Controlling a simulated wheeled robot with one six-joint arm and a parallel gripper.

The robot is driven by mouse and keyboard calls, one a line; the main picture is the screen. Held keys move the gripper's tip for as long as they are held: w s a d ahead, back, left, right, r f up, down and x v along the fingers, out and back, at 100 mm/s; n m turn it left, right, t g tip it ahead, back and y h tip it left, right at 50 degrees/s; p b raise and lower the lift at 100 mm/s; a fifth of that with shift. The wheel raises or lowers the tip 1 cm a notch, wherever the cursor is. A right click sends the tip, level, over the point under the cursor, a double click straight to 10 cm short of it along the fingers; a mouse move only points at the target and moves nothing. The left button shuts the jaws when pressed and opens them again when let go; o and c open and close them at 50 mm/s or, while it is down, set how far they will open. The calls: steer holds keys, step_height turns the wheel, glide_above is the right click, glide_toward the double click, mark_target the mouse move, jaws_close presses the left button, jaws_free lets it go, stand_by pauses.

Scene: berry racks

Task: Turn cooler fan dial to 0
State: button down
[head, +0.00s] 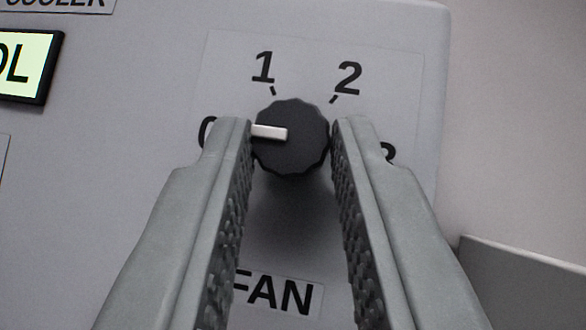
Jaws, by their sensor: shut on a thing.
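The fan dial (296,152) is a dark round knob with a scalloped edge on the pale grey cooler panel (130,190). Its white pointer (270,132) lies nearly level and points left, toward the partly hidden 0 mark (204,132). The 1 (262,67) and 2 (347,77) show above the dial. The 3 (389,152) at right is partly covered by a finger. My gripper (291,140) is shut on the dial, one finger at its left side and one at its right. The FAN label (275,292) shows below, between the fingers.
A lit display (22,66) ending in "OL" sits at the upper left of the panel. A cooler label (65,4) is cut off at the top edge. A grey flat-sided piece (530,285) stands at the lower right, past the panel's right edge.

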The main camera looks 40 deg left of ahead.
steer(key=c, duration=1.2)
jaws_free()
steer(key=shift+c, duration=0.2)
steer(key=shift+s+a+f, duration=0.15)
steer(key=shift+a, duration=0.05)
steer(key=v, duration=1.7)
steer(key=shift+d, duration=0.4)
